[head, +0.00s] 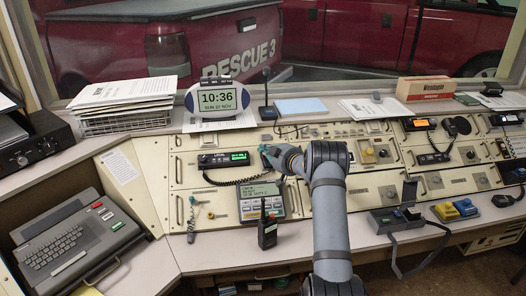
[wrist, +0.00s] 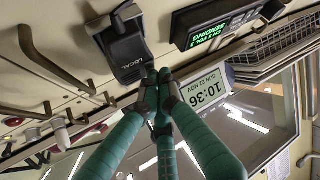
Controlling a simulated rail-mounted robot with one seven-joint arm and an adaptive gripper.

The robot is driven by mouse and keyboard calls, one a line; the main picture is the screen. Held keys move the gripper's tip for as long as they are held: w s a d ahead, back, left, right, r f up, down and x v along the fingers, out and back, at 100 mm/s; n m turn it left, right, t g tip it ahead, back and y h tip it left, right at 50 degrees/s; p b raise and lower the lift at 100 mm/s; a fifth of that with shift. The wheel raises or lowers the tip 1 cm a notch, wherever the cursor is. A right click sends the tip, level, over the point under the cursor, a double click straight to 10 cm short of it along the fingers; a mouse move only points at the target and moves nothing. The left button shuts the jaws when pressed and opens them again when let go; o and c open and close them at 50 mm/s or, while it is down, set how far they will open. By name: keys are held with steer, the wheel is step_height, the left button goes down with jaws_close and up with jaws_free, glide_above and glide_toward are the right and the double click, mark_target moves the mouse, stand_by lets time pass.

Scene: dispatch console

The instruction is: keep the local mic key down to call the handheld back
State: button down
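In the head view my gripper (head: 268,151) is at the console, right of the radio (head: 223,159) with the lit green display. In the wrist view that radio's display (wrist: 212,30) reads SENDING. A black handheld (head: 267,234) stands upright on the desk.
A keypad panel with a text display (head: 262,191) lies just below my gripper. A coiled cord (head: 222,181) hangs from the radio. A black stand with a cord (head: 396,219) is on the right desk.

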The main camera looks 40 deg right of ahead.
steer(key=shift+s+a+r, duration=0.2)
steer(key=shift+s+r, duration=0.15)
steer(key=shift+r, duration=0.3)
steer(key=shift+p, duration=0.3)
steer(key=shift+s+a+r, duration=0.1)
steer(key=shift+s+r, duration=0.05)
steer(key=shift+r, duration=0.35)
steer(key=shift+s+a+r+p, duration=0.3)
steer(key=shift+s+r+p, duration=0.2)
steer(key=shift+r, duration=0.35)
steer(key=shift+s+a+r+p, duration=0.3)
steer(key=shift+s+r, duration=0.25)
steer(key=shift+r, duration=0.25)
